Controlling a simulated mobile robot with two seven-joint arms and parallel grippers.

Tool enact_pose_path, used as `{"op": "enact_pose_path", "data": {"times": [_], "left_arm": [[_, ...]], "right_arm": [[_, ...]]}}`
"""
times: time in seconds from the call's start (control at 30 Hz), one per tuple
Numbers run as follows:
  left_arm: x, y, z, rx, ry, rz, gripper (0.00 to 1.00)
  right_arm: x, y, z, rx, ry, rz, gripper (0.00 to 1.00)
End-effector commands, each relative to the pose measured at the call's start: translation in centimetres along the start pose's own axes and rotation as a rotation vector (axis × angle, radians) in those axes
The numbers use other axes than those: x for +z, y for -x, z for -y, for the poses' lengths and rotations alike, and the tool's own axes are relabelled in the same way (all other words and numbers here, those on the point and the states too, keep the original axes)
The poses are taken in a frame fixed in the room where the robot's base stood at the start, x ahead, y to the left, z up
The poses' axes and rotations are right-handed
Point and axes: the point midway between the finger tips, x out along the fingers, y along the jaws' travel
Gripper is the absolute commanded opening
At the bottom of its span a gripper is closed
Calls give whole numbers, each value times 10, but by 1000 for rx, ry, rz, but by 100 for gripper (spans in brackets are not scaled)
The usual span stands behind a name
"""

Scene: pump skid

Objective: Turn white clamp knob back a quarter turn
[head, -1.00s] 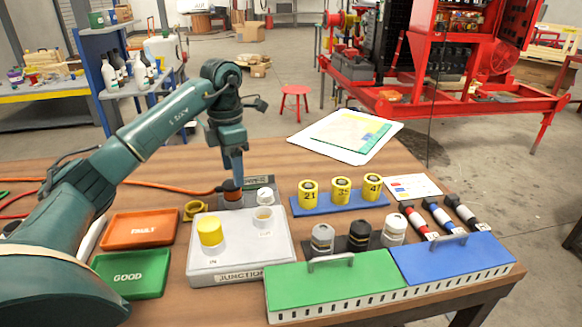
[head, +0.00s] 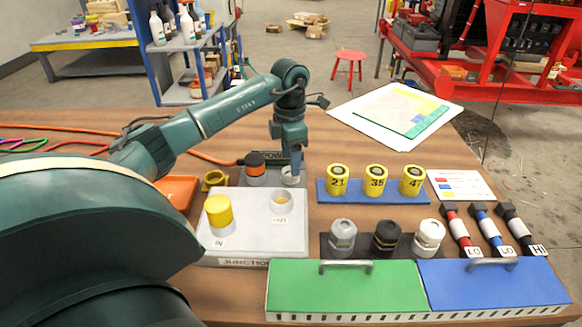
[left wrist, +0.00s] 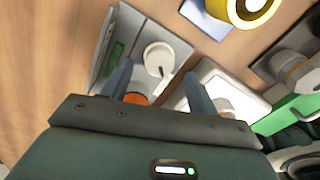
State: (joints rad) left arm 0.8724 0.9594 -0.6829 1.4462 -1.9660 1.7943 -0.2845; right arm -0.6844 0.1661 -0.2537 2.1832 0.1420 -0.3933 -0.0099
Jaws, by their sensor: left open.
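The white clamp knob (head: 289,179) stands on a small grey plate behind the junction box. In the left wrist view the white knob (left wrist: 158,58) is round, with a dark line across its top. My left gripper (head: 296,172) points down right over it. In the left wrist view its two fingers (left wrist: 158,88) are spread, with the knob ahead of the gap between them. I cannot tell whether a finger touches it. An orange and black knob (head: 254,164) with a cable stands to its left; its orange part (left wrist: 136,98) shows between the fingers. My right gripper is out of view.
The white junction box (head: 240,240) with a yellow cap (head: 218,214) stands in front. A blue rack (head: 355,197) of numbered yellow cylinders is to the right. Green (head: 345,290) and blue (head: 490,285) lidded bins line the front edge. A yellow ring (head: 214,180) lies left.

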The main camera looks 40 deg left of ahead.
Motion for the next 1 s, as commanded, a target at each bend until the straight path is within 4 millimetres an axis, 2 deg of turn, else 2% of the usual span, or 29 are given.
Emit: {"op": "enact_pose_path", "data": {"times": [0.1, 0.23, 0.6, 1.0], "left_arm": [[0, -20, 0, -1, 0, -2, 59], [0, -31, 0, 0, 1, -1, 59], [0, -36, 0, 1, 1, 1, 59], [0, -35, 0, 1, 1, 1, 27]], "right_arm": [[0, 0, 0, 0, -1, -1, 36], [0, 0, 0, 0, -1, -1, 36], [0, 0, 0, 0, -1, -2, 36], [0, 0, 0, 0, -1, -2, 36]]}}
